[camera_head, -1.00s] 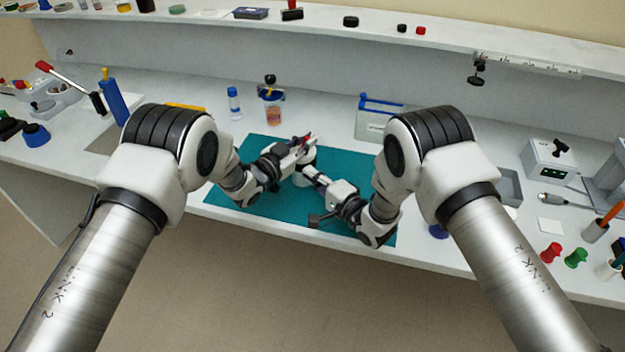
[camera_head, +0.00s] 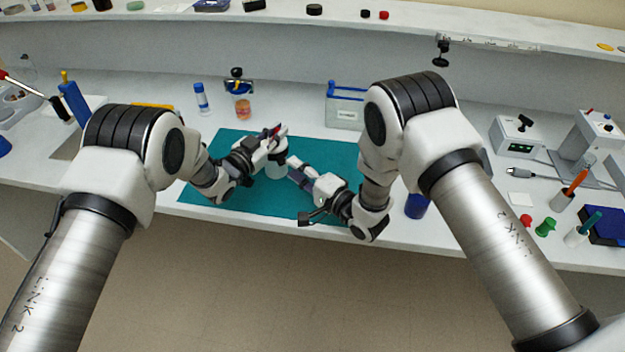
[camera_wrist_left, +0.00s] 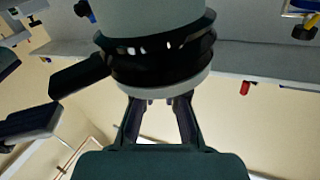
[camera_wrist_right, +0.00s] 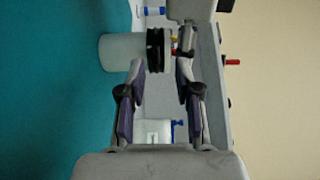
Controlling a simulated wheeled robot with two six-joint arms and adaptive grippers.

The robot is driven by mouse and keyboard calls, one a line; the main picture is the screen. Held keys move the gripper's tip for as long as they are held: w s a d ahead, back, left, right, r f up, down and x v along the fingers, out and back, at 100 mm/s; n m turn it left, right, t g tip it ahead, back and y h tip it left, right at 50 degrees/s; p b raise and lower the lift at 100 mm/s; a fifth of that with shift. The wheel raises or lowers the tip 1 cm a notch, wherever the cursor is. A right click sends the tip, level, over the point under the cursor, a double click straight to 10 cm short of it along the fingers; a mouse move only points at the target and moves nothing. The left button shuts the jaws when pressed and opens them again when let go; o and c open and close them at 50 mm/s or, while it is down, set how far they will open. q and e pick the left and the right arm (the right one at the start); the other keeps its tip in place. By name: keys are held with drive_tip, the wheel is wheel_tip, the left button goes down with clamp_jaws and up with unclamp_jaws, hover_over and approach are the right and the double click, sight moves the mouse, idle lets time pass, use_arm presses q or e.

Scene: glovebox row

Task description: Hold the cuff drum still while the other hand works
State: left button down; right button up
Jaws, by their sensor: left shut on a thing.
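The cuff drum (camera_head: 275,171) is a pale cylinder with a black ribbed ring, standing on the teal mat (camera_head: 222,208). In the left wrist view the drum (camera_wrist_left: 160,15) fills the top, its black ring and pale rim close above my fingers. My left gripper (camera_head: 277,146) is shut on the drum at its upper end; the exact contact is hard to see. My right gripper (camera_head: 293,167) is low, just right of the drum. In the right wrist view its fingers (camera_wrist_right: 160,75) are apart and empty, with the drum (camera_wrist_right: 120,52) beyond their tips.
A blue-capped bottle (camera_head: 201,98) and an orange-filled jar (camera_head: 243,109) stand behind the mat. A grey box with a blue bar (camera_head: 345,108) is at the back. A blue object (camera_head: 417,205) lies right of my right wrist. The mat's front is clear.

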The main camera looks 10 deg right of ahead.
drive_tip(key=v, duration=0.8)
drive_tip(key=shift+a, duration=0.1)
use_arm(q)
drive_tip(key=c, duration=0.5)
unclamp_jaws()
drive_tip(key=o, duration=0.5)
